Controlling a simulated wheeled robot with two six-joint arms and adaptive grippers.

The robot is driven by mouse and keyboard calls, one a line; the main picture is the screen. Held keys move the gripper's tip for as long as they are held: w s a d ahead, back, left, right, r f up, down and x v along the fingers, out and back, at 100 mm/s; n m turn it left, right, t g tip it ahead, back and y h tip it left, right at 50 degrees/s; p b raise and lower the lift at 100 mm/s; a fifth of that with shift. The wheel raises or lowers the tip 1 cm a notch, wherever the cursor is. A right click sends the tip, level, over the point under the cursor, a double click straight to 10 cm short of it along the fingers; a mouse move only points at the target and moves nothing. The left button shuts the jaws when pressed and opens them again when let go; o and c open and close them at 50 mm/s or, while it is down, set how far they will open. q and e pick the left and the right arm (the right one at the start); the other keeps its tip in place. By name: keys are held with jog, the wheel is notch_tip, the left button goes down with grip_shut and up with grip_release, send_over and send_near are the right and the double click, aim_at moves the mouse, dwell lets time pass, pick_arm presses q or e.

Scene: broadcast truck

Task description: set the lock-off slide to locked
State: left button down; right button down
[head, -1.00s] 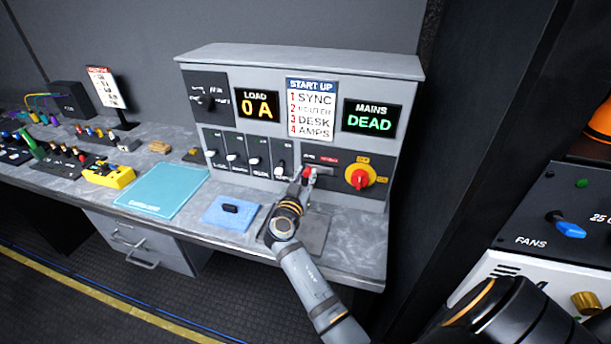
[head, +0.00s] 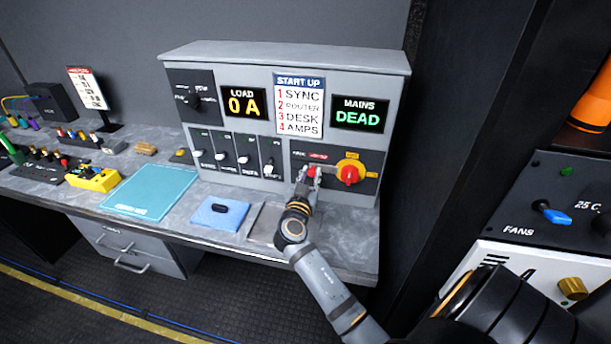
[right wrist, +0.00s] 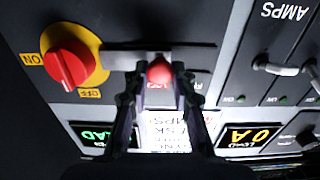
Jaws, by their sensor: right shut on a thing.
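The lock-off slide (right wrist: 160,72) is a red knob on a pale horizontal slot plate, left of the red-and-yellow rotary switch (head: 349,174) on the grey console. My right gripper (head: 312,174) is shut on the knob, one finger on each side; the fingers also show in the right wrist view (right wrist: 160,78). The small labels by the slot are partly hidden or unreadable. My left gripper is not in view.
The console carries a LOAD display (head: 244,103) reading 0 A, a MAINS display (head: 358,115) reading DEAD, and several white-handled switches (head: 243,158) left of the slide. A blue pad (head: 220,213) and a teal mat (head: 150,192) lie on the desk. A FANS panel (head: 545,210) stands at right.

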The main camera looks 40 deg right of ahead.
jog(key=c, duration=1.5)
grip_release()
jog(key=shift+c, duration=0.2)
jog(key=o, duration=0.4)
jog(key=shift+s+d, duration=0.2)
jog(key=shift+d, duration=0.05)
jog(key=shift+a, duration=0.1)
jog(key=shift+w+r, duration=0.1)
jog(key=shift+r, duration=0.15)
notch_tip(320, 180, up, 9)
jog(key=shift+r, duration=0.2)
